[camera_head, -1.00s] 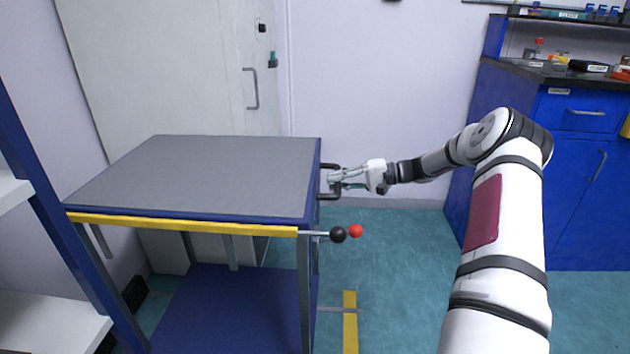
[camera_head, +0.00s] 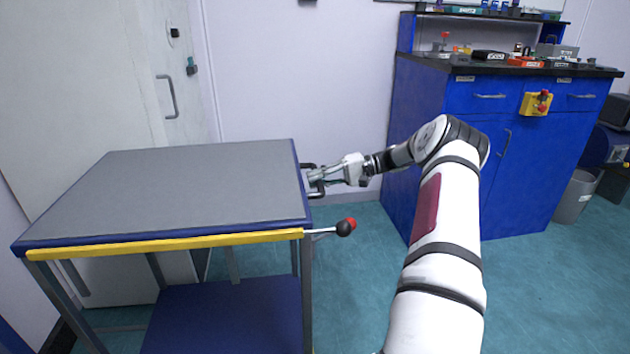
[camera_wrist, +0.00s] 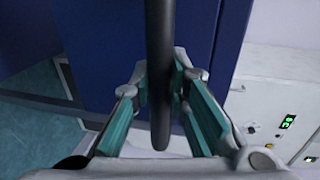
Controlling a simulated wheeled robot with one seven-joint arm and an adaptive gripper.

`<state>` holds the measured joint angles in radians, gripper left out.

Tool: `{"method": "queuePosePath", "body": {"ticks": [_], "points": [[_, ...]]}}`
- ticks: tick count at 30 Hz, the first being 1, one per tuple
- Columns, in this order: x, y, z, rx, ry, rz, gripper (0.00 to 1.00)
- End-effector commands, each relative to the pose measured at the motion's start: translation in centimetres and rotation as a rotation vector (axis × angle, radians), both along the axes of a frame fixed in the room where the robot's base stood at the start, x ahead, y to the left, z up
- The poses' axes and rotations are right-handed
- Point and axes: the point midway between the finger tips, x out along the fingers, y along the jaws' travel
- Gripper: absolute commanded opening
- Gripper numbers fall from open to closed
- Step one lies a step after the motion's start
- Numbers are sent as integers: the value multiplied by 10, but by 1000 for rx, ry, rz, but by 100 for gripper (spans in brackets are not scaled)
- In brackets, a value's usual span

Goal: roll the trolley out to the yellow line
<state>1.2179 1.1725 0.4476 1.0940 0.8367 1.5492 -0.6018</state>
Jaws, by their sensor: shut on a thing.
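The trolley (camera_head: 180,190) has a grey top, a blue frame, a yellow front strip and a blue lower shelf. It stands left of centre in the head view. My gripper (camera_head: 314,179) is at its right side, shut on the black handle (camera_head: 309,194) there. In the wrist view the handle (camera_wrist: 160,80) runs between the teal fingers of my gripper (camera_wrist: 163,110). A lever with a black and red knob (camera_head: 346,227) sticks out at the trolley's front right corner. The yellow line on the floor does not show now.
A blue cabinet (camera_head: 500,160) with a black worktop stands to the right. A grey bin (camera_head: 575,197) is beyond it. A white door (camera_head: 90,90) is behind the trolley. Teal floor (camera_head: 345,290) lies clear right of the trolley.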

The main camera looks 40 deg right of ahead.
Motion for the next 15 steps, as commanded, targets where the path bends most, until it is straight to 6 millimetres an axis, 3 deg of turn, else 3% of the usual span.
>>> {"method": "queuePosePath", "body": {"ticks": [3,4,6,15], "points": [[0,0,-1,-1,2,0,0],[0,0,-1,-1,2,0,22],[0,0,-1,0,1,0,36],[0,0,0,-1,0,-1,36]]}}
